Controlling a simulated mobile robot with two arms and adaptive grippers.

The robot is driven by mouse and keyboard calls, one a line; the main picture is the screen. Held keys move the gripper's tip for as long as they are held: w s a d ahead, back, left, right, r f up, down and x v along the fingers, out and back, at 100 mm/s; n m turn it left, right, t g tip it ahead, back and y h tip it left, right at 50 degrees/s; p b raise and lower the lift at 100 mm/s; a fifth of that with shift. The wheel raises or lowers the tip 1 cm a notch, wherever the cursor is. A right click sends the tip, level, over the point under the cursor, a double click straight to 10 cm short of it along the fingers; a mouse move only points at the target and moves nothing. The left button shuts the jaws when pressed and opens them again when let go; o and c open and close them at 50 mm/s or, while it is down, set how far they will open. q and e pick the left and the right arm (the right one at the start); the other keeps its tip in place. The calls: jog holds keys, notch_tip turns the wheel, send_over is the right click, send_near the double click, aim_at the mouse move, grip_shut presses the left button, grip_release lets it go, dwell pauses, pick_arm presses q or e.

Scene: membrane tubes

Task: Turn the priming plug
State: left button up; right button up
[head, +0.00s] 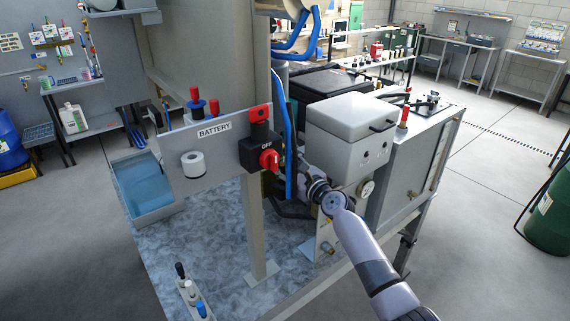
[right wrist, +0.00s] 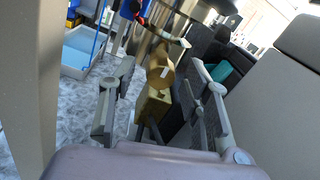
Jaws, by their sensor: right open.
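In the right wrist view a brass fitting (right wrist: 153,103) stands between my fingers. It has a round brass head with a pale mark, which looks like the priming plug (right wrist: 160,74). My right gripper (right wrist: 161,68) is open, with one finger to each side of the plug; I see gaps on both sides and cannot make out contact. In the head view my right arm comes in from the lower right, and its gripper is mostly hidden beside the grey box and behind the battery switch. The plug is hidden there too. My left gripper is not in view.
The battery panel (head: 213,150) with its red OFF switch (head: 269,158) stands left of my right wrist. A blue tray (head: 145,188) lies left. The bench top (head: 215,245) in front is mostly clear.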

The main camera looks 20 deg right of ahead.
jog(key=shift+c, duration=0.6)
grip_shut()
